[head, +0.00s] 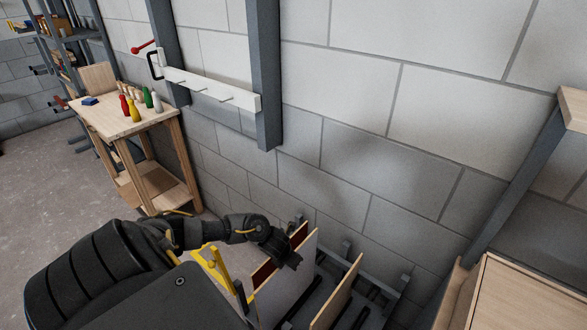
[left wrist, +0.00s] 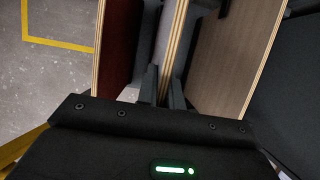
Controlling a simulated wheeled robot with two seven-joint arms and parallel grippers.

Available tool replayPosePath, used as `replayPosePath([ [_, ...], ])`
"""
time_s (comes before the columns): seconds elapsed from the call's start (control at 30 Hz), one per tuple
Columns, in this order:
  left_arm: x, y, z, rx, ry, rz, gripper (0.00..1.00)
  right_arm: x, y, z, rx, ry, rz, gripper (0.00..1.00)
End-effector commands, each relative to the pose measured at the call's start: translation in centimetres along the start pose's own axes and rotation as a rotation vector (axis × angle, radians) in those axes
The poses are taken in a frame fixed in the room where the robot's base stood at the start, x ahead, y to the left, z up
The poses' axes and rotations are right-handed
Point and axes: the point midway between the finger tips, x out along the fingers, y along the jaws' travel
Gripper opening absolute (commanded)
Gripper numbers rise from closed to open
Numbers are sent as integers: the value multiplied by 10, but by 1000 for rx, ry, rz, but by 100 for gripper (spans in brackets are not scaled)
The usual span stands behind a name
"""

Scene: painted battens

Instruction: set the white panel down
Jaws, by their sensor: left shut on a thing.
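The white panel (head: 290,285) stands upright, its pale face towards the right in the head view. My left gripper (head: 285,253) is at its upper edge. In the left wrist view the fingers of my left gripper (left wrist: 162,88) are shut on the panel, which shows edge-on as a thin layered strip (left wrist: 174,42). The panel's lower edge is hidden, so I cannot tell whether it touches the rack. My right gripper is not in view.
A dark red panel (left wrist: 117,45) stands left of the held panel, and a wood-faced panel (left wrist: 235,48) stands right. A grey rack (head: 393,302) is below. A wooden cabinet (head: 525,295) is at the right. A workbench (head: 110,120) with coloured pins stands by the wall.

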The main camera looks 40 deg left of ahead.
Motion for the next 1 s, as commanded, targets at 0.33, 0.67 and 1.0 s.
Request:
replayPosePath([
  [0.33, -8, 0, -15, 0, -1, 0, 0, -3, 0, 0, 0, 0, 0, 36],
  [0.67, -14, 0, -30, 1, -2, 0, 0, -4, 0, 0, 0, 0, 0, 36],
  [1.0, -16, 0, -34, 0, -2, 0, 0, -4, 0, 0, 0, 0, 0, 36],
])
